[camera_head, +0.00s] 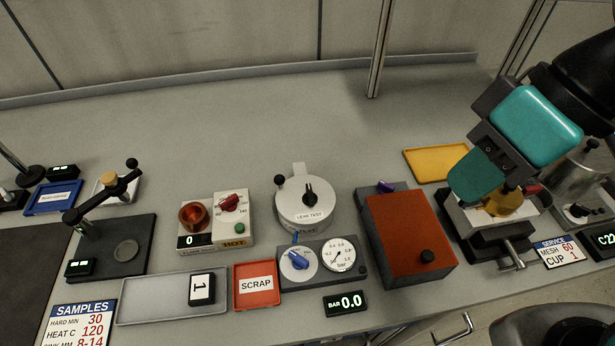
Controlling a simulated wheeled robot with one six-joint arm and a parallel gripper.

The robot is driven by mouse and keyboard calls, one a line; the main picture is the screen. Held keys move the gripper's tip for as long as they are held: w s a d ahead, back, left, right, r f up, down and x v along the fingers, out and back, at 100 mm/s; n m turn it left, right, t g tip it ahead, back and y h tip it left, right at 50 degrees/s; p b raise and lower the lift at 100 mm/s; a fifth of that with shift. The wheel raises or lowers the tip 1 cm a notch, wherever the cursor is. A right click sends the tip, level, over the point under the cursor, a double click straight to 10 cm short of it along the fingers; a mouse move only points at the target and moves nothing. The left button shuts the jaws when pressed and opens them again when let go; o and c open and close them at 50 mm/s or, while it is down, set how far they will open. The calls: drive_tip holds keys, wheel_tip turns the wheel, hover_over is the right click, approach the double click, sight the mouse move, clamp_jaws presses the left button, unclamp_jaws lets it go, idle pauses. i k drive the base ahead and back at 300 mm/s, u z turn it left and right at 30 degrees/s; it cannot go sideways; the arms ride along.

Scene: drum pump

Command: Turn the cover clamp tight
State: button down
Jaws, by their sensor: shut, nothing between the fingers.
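A brass-yellow round part (502,203) sits in a dark vise-like holder (492,243) at the right. A small red piece (533,189) shows at the right edge of the part. I cannot tell which piece here is the cover clamp. My gripper (482,187) is shut and empty, low over the left and back side of the brass part. My gripper and wrist hide some of the part, and I cannot tell whether the fingers touch it. A round white leak-test pot (303,211) with a black knob (310,193) stands mid-bench, away from my gripper.
A red-brown topped box (408,236) stands left of the holder. A yellow tray (433,162) lies behind it, and a metal pot (580,187) stands at right. A gauge panel (317,264) and a red scrap tray (256,297) sit at the front. The back of the bench is clear.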

sight(309, 199)
drive_tip(key=k, duration=0.5)
drive_tip(key=z, duration=0.75)
drive_tip(key=i, duration=0.45)
drive_tip(key=u, duration=1.5)
